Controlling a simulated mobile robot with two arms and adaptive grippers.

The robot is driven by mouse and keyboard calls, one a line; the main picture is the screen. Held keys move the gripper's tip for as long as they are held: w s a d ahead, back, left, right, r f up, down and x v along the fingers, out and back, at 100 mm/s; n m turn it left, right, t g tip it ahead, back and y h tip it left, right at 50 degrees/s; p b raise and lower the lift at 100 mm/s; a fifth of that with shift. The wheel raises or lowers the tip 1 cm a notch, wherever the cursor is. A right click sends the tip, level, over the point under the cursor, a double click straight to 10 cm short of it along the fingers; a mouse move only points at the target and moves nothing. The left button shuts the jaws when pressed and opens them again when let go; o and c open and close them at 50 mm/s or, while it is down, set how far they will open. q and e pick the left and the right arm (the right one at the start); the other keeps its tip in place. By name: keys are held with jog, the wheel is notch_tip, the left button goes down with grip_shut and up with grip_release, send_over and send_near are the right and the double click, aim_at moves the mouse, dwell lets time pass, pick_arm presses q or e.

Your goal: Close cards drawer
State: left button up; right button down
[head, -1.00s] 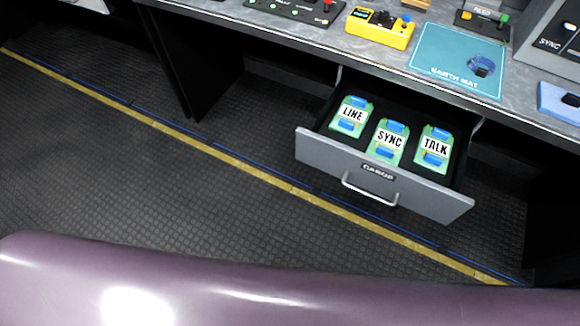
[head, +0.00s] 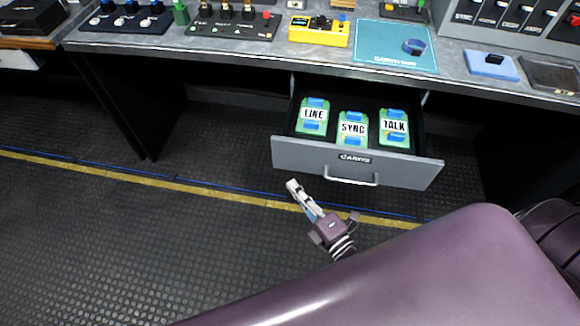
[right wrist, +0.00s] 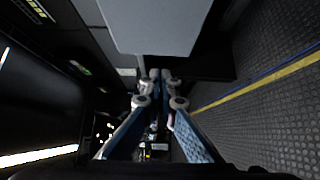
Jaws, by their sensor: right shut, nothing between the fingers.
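The cards drawer (head: 357,165) stands pulled out under the worktop. It has a grey front with a CARDS label and a silver bar handle (head: 351,180). Inside lie three green cards, LINE (head: 313,117), SYNC (head: 352,129) and TALK (head: 394,127). My right gripper (head: 293,186) is shut and empty, just in front of and below the left part of the drawer front, left of the handle. In the right wrist view its fingers (right wrist: 160,78) are together; a grey panel (right wrist: 155,25), likely the drawer front, shows above them. My left gripper is not in view.
The worktop (head: 262,57) above the drawer carries a yellow box (head: 318,32), a teal earth mat (head: 396,56), a blue pad (head: 491,65) and switch panels. A dark desk support (head: 115,110) stands at left. The floor in front is clear.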

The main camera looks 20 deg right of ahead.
jog(key=w, duration=0.5)
jog(key=shift+w+d+p, duration=0.3)
jog(key=shift+d+p, duration=0.05)
jog(key=shift+p, duration=0.05)
jog(key=shift+w+d, duration=0.3)
jog(key=shift+w, duration=0.15)
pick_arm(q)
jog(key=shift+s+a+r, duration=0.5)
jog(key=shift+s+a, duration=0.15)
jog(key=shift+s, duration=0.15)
